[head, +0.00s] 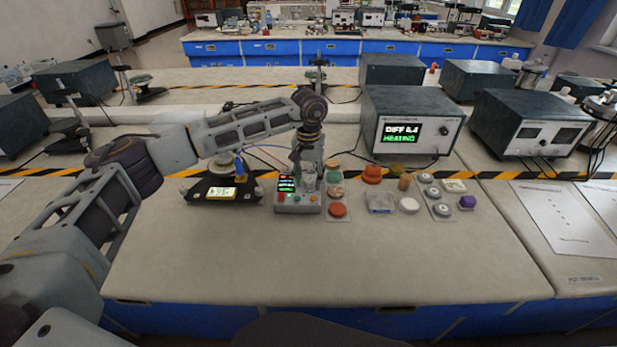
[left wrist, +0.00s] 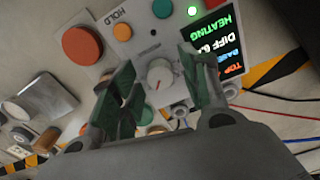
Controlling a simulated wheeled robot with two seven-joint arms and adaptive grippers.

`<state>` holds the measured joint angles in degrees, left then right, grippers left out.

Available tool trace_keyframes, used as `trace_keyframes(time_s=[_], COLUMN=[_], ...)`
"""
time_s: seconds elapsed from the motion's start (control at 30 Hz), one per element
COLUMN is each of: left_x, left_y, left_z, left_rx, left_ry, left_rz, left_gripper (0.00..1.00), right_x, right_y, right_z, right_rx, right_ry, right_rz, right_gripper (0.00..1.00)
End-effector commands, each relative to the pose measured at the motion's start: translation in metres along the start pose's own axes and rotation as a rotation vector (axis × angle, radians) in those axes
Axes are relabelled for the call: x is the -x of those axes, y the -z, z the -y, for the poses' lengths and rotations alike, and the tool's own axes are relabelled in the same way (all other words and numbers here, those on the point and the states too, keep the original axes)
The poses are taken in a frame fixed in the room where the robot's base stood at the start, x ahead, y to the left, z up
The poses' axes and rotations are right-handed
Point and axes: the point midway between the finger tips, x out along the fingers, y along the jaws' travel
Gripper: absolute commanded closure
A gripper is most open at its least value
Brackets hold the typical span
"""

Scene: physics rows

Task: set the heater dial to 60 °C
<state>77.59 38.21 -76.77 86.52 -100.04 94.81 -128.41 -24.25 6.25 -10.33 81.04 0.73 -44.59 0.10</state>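The heater unit (head: 298,207) is a small grey box on the near bench, with a dark display of coloured text. In the left wrist view its display (left wrist: 212,50) appears upside down, with TOP, BASE, DIFF and HEATING lines. The heater dial (left wrist: 160,74) is a round pale knob with a short red pointer mark; I see no readable scale. My left gripper (head: 307,172) is over the unit, pointing down. In the left wrist view the gripper (left wrist: 157,68) is open, its green fingers on either side of the dial; contact cannot be told. My right gripper is not in view.
A large box (head: 413,125) behind shows DIFF and HEATING. Coloured buttons, including a red one (head: 338,210), and small items lie to the right. The front of the bench (head: 330,265) is clear.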

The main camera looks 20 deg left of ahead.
Motion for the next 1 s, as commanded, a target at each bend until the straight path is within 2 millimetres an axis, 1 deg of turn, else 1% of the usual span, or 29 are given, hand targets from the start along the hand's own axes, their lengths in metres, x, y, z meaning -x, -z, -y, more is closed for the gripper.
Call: trace_keyframes(time_s=[0.17,0.27,0.47,0.67,1.0], left_x=[0.0,0.0,0.007,0.027,0.077], left_y=[0.0,0.0,0.001,0.001,0.001], left_z=[0.0,0.0,0.0,0.0,-0.001], left_rx=[0.0,0.0,0.001,0.001,0.0], left_ry=[0.0,0.0,-0.001,-0.001,-0.001], left_rz=[0.0,0.0,-0.002,-0.003,-0.003], left_gripper=[0.53,0.53,0.53,0.53,0.53], right_x=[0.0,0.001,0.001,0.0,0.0], right_y=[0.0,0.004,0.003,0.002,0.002], right_z=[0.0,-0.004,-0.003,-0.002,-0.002], right_rx=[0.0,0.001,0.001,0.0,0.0], right_ry=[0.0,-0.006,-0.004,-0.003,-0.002], right_rz=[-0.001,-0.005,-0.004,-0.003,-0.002], right_gripper=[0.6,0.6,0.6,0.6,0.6])
